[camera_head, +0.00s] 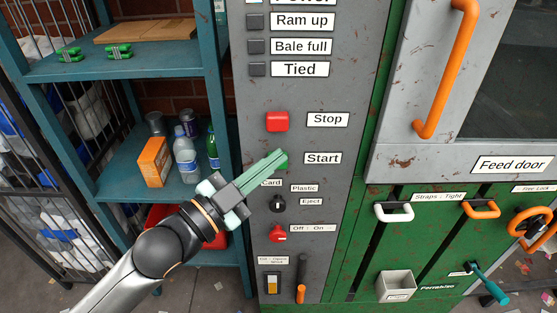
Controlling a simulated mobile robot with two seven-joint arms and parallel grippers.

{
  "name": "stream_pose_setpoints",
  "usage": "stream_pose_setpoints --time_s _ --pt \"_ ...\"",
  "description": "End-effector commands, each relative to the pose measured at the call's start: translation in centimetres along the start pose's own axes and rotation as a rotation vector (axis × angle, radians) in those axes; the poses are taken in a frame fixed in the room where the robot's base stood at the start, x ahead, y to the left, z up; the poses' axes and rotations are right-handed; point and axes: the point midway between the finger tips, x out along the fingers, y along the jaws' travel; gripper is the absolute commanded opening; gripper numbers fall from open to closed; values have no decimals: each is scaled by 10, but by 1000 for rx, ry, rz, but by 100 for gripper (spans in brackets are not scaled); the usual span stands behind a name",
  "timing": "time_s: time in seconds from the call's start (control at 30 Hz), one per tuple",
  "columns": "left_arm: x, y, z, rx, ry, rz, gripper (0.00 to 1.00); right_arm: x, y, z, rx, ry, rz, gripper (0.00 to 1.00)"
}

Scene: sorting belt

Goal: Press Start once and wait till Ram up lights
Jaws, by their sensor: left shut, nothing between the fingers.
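The grey control panel (340,100) fills the middle of the view. The green Start button (282,166) sits left of its "Start" label (322,158) and is mostly covered by my gripper. My left gripper (278,156) is shut and empty, its fingertips over the Start button; I cannot tell whether they touch it. The Ram up lamp (256,21) beside the "Ram up" label (302,20) is dark. The Bale full lamp (256,46) and Tied lamp (257,69) are dark too. My right gripper is out of view.
The red Stop button (277,121) is just above Start. Below are a black selector knob (278,203) and a red Off/On switch (278,233). A teal shelf (120,185) with bottles and a box stands left. The feed door (480,80) with an orange handle (446,65) is right.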

Motion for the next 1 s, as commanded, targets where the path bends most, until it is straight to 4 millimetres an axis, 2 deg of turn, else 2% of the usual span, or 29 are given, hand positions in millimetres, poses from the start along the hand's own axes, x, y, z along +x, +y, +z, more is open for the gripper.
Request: stream_pose_setpoints --time_s 0.03,0.37,1.0 --pt "0 0 0 0 0 0 0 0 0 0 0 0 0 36" --pt "0 0 0 0 0 0 0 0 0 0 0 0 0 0" --pt "0 0 0 0 0 0 0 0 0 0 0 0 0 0"
